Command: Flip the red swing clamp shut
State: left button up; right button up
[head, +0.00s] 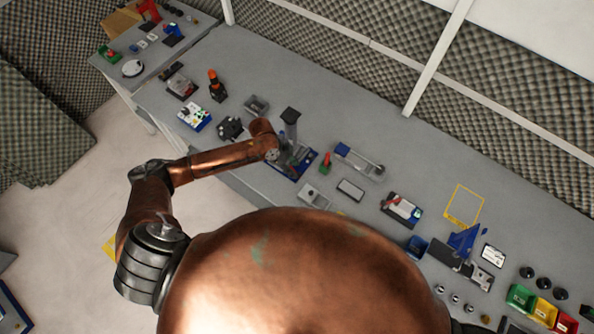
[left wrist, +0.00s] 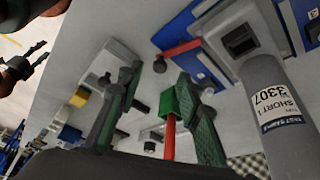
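My left gripper (left wrist: 158,135) is open in the left wrist view, its two dark green-grey fingers spread apart. A green block with a red upright stem (left wrist: 171,135) shows between the fingers. I cannot tell whether they touch it. It also shows in the head view, a red and green piece (head: 325,163) just right of my left gripper. A red bar (left wrist: 180,48) lies at the edge of a blue-based fixture (left wrist: 205,65). I cannot tell which red part is the swing clamp. My right gripper (left wrist: 38,56) appears small at the left wrist view's left edge, with its prongs apart.
A grey column (left wrist: 270,90) with a white label stands close on the right in the left wrist view. A grey block (head: 314,195), a tray (head: 360,162) and a red-topped fixture (head: 402,208) sit nearby. Colored bins (head: 540,310) stand at lower right.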

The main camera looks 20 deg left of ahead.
aim_at(299, 174)
pick_arm(q)
jog(key=shift+x, duration=1.75)
jog(key=shift+c, duration=0.7)
grip_shut()
